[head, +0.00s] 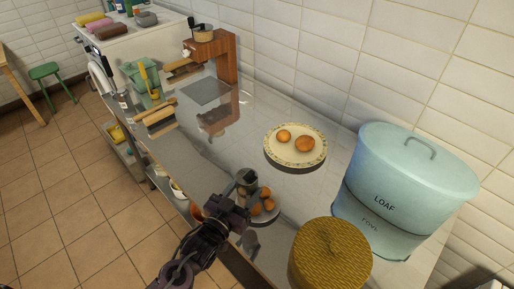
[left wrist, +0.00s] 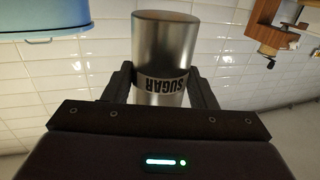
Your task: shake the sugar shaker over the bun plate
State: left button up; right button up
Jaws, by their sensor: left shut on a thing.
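My left gripper (head: 243,193) is shut on the metal sugar shaker (head: 248,177), above the near edge of the steel counter. In the left wrist view the shaker (left wrist: 163,45) sits between the two fingers, its SUGAR label upside down in the picture. A small plate (head: 273,217) with several buns (head: 264,193) lies just right of the gripper and is partly hidden by it. A cream plate (head: 296,158) with a patterned rim holds two buns (head: 304,143) further back. My right gripper is not in view.
A pale blue LOAF bin (head: 385,190) stands at the right by the tiled wall. A woven yellow-brown lidded container (head: 330,262) stands at the near edge. The counter's middle is clear.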

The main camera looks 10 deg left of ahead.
pick_arm(q)
jog(key=w+d+r+m+h+p, duration=0.1)
jog(key=w+d+r+h+p, duration=0.15)
jog(key=w, duration=0.35)
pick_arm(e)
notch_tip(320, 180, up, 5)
pick_arm(q)
jog(key=w+a+f+m+h+b, duration=0.1)
jog(key=a+f+m+h+b, duration=0.1)
jog(key=m+b, duration=0.6)
jog(key=w+a+f+m+g+h+b, duration=0.1)
jog(key=m+b, duration=0.7)
jog(key=m, duration=0.9)
jog(key=shift+w+a+f+g+h, duration=0.35)
jog(key=shift+a+f, duration=0.2)
jog(key=shift+a, duration=0.45)
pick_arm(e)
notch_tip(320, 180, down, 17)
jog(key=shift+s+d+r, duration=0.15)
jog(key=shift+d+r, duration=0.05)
pick_arm(q)
jog(key=shift+w+b, duration=0.1)
jog(key=shift+b, duration=0.4)
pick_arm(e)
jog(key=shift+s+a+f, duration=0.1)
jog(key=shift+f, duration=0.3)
